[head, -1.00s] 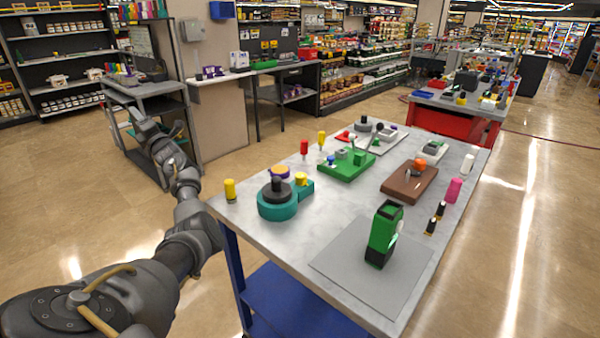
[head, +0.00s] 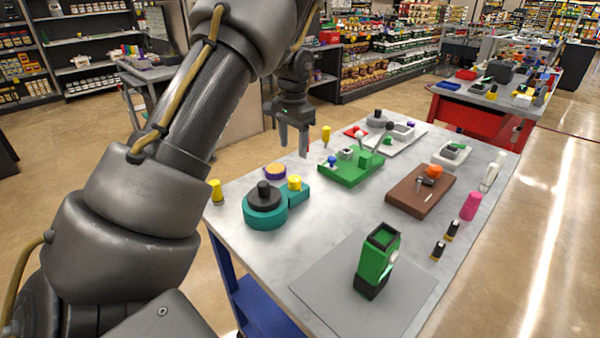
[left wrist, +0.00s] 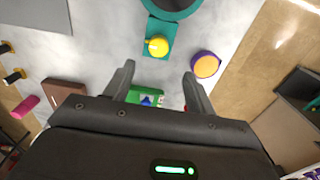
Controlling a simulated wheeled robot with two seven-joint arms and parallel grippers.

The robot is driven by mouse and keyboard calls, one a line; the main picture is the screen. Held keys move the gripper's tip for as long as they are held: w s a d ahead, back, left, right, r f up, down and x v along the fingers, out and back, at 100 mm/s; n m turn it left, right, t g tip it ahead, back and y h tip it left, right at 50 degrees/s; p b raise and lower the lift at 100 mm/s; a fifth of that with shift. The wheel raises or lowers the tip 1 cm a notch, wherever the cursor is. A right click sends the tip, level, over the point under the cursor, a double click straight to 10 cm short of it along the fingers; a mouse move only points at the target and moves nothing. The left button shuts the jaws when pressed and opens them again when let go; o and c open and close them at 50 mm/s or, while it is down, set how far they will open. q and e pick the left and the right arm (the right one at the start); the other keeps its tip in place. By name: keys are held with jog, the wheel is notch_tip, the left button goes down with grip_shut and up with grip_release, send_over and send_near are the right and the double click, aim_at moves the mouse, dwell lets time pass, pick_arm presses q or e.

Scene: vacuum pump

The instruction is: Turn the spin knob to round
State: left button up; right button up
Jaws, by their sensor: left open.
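A teal pump-like device (head: 266,213) with a black knob (head: 264,190) on top stands on the table's near left. Its side block carries a yellow knob (head: 295,182); this also shows in the left wrist view (left wrist: 158,45). A low purple piece with an orange-yellow top (head: 275,171) sits just behind it. I cannot tell which one is the spin knob. My left gripper (head: 294,148) is open and empty, pointing down above the table beyond these pieces. In the left wrist view its fingers (left wrist: 157,78) are apart, with the yellow knob ahead of them. My right gripper is not in view.
The table's middle is clear.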

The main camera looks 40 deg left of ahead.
aim_at(294, 178)
pick_arm(q)
notch_tip(294, 178, down, 11)
jog(key=shift+r+p, duration=0.2)
jog(key=shift+p, duration=0.2)
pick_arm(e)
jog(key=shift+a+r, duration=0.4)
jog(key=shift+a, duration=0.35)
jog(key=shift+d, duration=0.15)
pick_arm(q)
jog(key=c, duration=1)
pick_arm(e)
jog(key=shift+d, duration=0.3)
